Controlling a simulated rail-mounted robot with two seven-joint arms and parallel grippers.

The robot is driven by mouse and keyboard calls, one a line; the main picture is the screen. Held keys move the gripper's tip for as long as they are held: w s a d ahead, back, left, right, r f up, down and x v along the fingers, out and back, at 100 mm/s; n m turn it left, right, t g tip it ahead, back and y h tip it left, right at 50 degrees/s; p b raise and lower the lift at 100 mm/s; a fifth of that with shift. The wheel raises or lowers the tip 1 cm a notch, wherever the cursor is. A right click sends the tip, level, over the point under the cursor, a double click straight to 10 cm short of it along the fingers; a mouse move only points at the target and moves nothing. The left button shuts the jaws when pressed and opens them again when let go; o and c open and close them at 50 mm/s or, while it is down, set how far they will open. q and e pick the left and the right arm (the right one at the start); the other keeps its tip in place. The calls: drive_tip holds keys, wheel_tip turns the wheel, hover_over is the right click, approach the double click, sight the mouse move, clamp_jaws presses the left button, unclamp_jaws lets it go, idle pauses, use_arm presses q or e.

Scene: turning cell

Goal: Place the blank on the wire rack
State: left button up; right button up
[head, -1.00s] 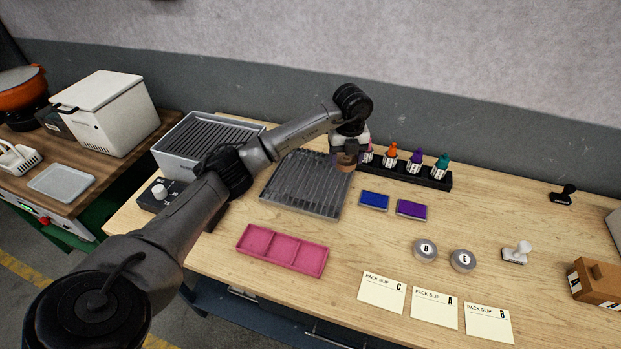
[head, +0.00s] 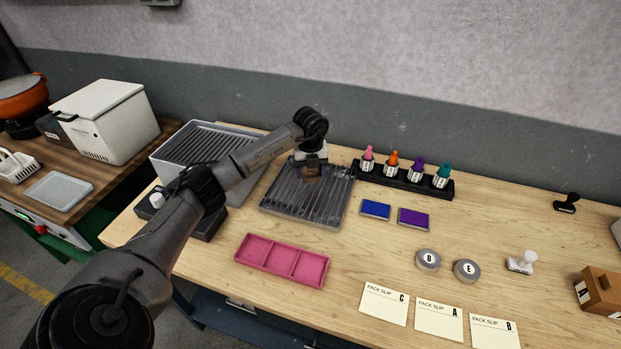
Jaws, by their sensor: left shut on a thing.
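The wire rack (head: 290,205), a grey tray with dark parallel bars, lies flat on the wooden bench. My left gripper (head: 311,170) is over the rear part of the rack, pointing down. It is shut on the blank (head: 312,173), a small brownish piece that is mostly hidden by the gripper. I cannot tell whether the blank touches the bars. My right gripper is not in view.
A grey box with a ribbed top (head: 173,172) stands left of the rack. A black holder (head: 405,182) with several colored-top bottles is right behind it. Blue (head: 376,208) and purple (head: 413,218) pads lie right; a pink tray (head: 282,260) lies in front.

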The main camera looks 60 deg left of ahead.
sight(311, 171)
use_arm(q)
wheel_tip(311, 171, down, 3)
drive_tip(key=shift+f, duration=0.15)
drive_tip(key=o, duration=1.1)
drive_tip(key=shift+f, duration=0.1)
wheel_tip(311, 171, up, 11)
drive_tip(key=shift+p, duration=0.6)
drive_tip(key=shift+r, duration=0.65)
